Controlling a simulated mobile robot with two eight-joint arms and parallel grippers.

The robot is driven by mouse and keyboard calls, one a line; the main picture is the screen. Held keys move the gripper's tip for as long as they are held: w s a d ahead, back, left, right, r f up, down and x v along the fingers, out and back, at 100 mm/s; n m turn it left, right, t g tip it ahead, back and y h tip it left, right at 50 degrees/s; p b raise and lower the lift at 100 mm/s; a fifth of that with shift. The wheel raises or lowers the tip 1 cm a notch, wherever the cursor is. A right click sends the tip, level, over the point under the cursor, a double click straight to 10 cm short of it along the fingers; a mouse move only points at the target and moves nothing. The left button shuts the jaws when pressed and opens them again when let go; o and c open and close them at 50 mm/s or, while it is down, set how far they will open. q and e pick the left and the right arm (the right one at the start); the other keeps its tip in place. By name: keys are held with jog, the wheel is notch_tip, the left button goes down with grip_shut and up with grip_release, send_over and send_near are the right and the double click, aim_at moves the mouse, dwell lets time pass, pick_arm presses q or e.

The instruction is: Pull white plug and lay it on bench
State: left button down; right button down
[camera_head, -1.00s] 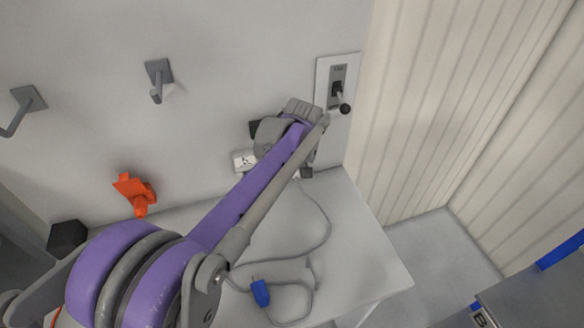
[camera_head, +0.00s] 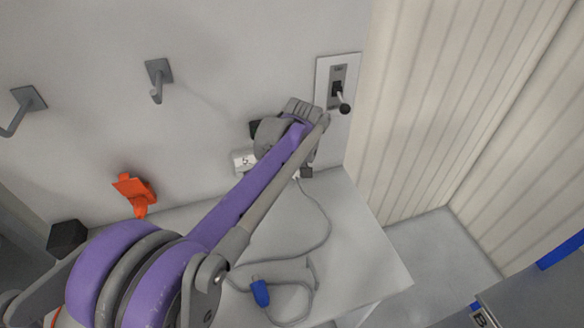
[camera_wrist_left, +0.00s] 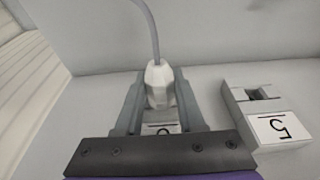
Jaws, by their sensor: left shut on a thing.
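The white plug (camera_wrist_left: 158,86) is between the fingers of my left gripper (camera_wrist_left: 160,96), which is shut on it, in the left wrist view. Its grey cable (camera_wrist_left: 149,25) runs up out of that view. A partly hidden label (camera_wrist_left: 160,129) shows below the plug. I cannot tell whether the plug is seated in a socket. In the head view my left gripper (camera_head: 304,172) is low on the wall, mostly behind my arm. The cable (camera_head: 327,220) hangs from there onto the white bench (camera_head: 371,250). My right gripper is not in view.
A wall outlet (camera_head: 243,161) is left of my gripper; an outlet box marked 5 (camera_wrist_left: 265,115) is beside it in the wrist view. A lever switch (camera_head: 338,85) is above right. A blue plug (camera_head: 260,292) lies on the bench. An orange holder (camera_head: 135,193) is at left.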

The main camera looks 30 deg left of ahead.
pick_arm(q)
jog(key=shift+s+d, duration=0.15)
jog(key=shift+d, duration=0.05)
dwell(0.6)
jog(key=shift+s+d, duration=0.2)
jog(key=shift+d, duration=0.05)
jog(key=shift+s+d, duration=1.3)
jog(key=shift+d, duration=0.15)
dwell(0.8)
dwell(0.4)
